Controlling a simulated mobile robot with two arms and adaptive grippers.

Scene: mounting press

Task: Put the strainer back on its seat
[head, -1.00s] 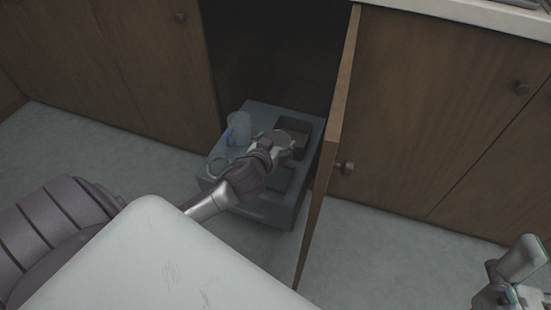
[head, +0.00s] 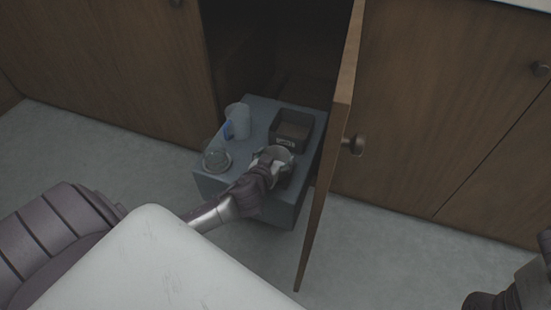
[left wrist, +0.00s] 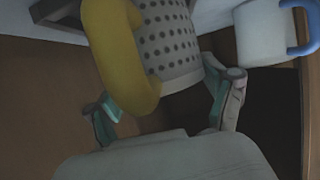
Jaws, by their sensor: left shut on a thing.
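The strainer (left wrist: 168,40), a grey perforated cup with a thick yellow handle (left wrist: 120,60), shows in the left wrist view between the fingers of my left gripper (left wrist: 168,110). The gripper is shut on it; the contact is partly hidden. In the head view my left gripper (head: 272,160) is over the front right part of a grey-blue block (head: 225,187), and the strainer is hard to make out there. A round ring-like piece (head: 217,160), possibly the seat, is on the block's left front. I cannot tell its fit. My right gripper's fingers do not show.
A dark square bin (head: 291,130) is at the back right. An open cabinet door (head: 333,150) stands close on the right. Floor (head: 400,260) beyond it is clear.

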